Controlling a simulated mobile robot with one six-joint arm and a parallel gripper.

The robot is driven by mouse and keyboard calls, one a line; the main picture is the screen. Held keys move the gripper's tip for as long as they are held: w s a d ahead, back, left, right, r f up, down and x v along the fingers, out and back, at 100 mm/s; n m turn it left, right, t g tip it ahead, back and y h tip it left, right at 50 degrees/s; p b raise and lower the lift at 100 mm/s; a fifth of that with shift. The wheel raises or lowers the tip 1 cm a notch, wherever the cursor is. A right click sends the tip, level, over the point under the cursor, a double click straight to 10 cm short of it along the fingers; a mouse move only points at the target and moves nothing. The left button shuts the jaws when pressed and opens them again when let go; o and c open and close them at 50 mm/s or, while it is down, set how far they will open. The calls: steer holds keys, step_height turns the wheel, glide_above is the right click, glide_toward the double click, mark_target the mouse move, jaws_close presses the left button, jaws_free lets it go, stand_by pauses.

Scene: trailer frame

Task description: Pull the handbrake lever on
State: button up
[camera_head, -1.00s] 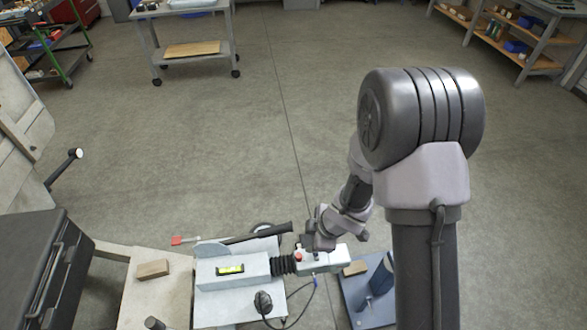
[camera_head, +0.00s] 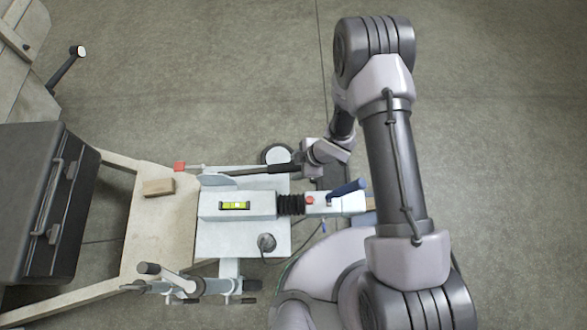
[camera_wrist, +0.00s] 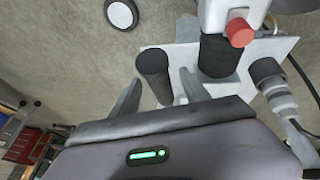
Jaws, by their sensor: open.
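The handbrake lever has a black grip (camera_head: 262,169) that runs left to right along the far side of the pale drawbar housing (camera_head: 238,205). It lies nearly level beside a rounded plate (camera_head: 218,180). My gripper (camera_head: 300,166) is at the grip's right end, and the arm hides its fingertips in the head view. In the wrist view my gripper (camera_wrist: 158,84) is open. The dark end of the grip (camera_wrist: 153,65) shows between the two fingers, close to the left one. I cannot tell whether a finger touches it.
The coupling has a red button (camera_head: 310,200) and a blue handle (camera_head: 347,188); the button also shows in the wrist view (camera_wrist: 240,30). A black bellows (camera_head: 290,204) sits behind them. Floor beyond is clear.

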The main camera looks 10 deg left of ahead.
steer(key=shift+b+x, duration=0.3)
steer(key=shift+x, duration=1.1)
steer(key=shift+w, duration=0.1)
jaws_close()
